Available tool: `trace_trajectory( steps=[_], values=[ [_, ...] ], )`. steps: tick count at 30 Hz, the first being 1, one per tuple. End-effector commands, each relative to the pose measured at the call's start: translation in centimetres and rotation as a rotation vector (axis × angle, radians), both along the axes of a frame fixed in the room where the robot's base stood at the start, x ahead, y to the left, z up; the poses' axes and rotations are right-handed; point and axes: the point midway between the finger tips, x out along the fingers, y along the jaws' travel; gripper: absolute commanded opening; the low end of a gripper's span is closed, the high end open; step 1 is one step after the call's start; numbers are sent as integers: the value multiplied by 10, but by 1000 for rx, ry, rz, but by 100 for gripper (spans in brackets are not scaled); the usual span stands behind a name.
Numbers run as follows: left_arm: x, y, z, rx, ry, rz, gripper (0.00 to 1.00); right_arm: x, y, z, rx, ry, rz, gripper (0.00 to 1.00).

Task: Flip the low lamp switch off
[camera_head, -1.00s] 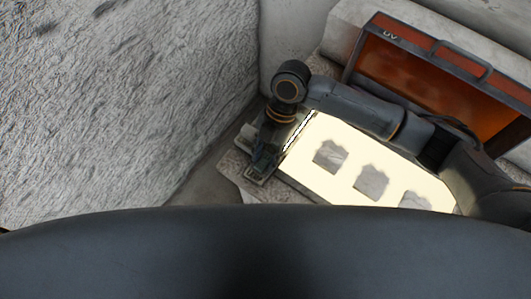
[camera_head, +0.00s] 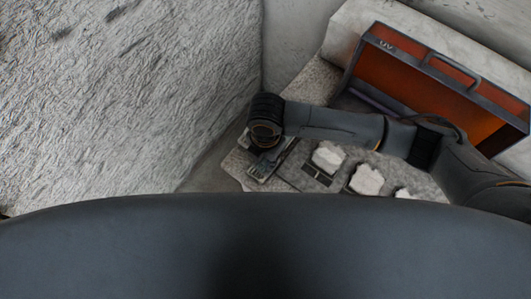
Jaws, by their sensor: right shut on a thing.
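My right arm reaches in from the right. Its gripper (camera_head: 262,168) points down at the left end of the low lamp panel (camera_head: 292,174) and is shut there on the low lamp switch; the fingers and arm mostly hide the switch. The lamp panel is unlit and grey. Several pale, rough-edged plaster pieces (camera_head: 367,180) lie on it in a row. My left gripper is not in view.
An open case with an orange lid (camera_head: 480,80) marked UV stands behind the panel at the right. A rough whitish wall (camera_head: 120,100) fills the left. Bare grey floor (camera_head: 212,170) shows between wall and panel.

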Motion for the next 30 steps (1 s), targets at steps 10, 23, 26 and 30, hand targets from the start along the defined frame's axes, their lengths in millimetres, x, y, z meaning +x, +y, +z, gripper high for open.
trace_trajectory(
  steps=[10,23,26,30],
  values=[
    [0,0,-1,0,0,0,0,0,0,0,1,0,1,34],
    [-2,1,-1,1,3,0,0,2,0,26,3,-2,2,34],
    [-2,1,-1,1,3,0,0,3,0,47,5,-4,2,34],
    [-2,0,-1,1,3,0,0,3,0,78,4,-3,2,34]
  ],
)
